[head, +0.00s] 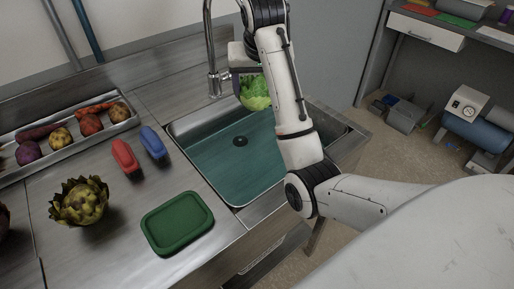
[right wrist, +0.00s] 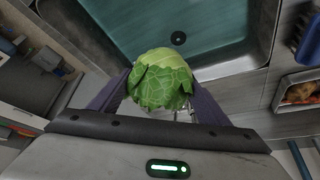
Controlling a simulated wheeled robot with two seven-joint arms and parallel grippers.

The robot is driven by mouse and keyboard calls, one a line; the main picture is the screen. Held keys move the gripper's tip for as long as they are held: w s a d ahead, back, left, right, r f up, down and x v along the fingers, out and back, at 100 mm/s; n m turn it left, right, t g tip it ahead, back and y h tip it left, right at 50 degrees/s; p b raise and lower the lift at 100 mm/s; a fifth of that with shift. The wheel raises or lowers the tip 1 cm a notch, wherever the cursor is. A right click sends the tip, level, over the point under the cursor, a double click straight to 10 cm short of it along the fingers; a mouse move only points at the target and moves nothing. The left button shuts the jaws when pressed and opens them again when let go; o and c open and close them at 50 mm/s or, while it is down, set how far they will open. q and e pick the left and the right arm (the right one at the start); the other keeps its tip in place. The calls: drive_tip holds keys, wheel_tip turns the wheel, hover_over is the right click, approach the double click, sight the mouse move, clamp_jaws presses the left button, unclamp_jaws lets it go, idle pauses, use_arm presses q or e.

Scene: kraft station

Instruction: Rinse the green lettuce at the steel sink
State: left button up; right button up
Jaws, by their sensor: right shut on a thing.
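The green lettuce (head: 256,93) is a round leafy head, held at the back of the steel sink (head: 222,165) beside the faucet (head: 212,75). In the right wrist view the lettuce (right wrist: 161,80) sits between the two fingers of my right gripper (right wrist: 155,98), which is shut on it. The gripper itself is partly hidden by my arm in the head view. The sink basin looks teal inside, with a dark drain (head: 241,141). The drain (right wrist: 178,38) also shows in the right wrist view, beyond the lettuce. I cannot tell whether water is running. My left gripper is not in view.
On the counter left of the sink are a green lidded box (head: 177,222), an artichoke (head: 80,201), a red brush (head: 125,156) and a blue brush (head: 153,142). A metal tray (head: 68,151) of vegetables stands at the back left. A drawer unit (head: 425,30) stands at the right.

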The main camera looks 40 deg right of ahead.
sight(258, 83)
drive_tip(key=shift+w+a+r, duration=0.1)
drive_tip(key=shift+a+r, duration=0.05)
drive_tip(key=shift+r, duration=1.85)
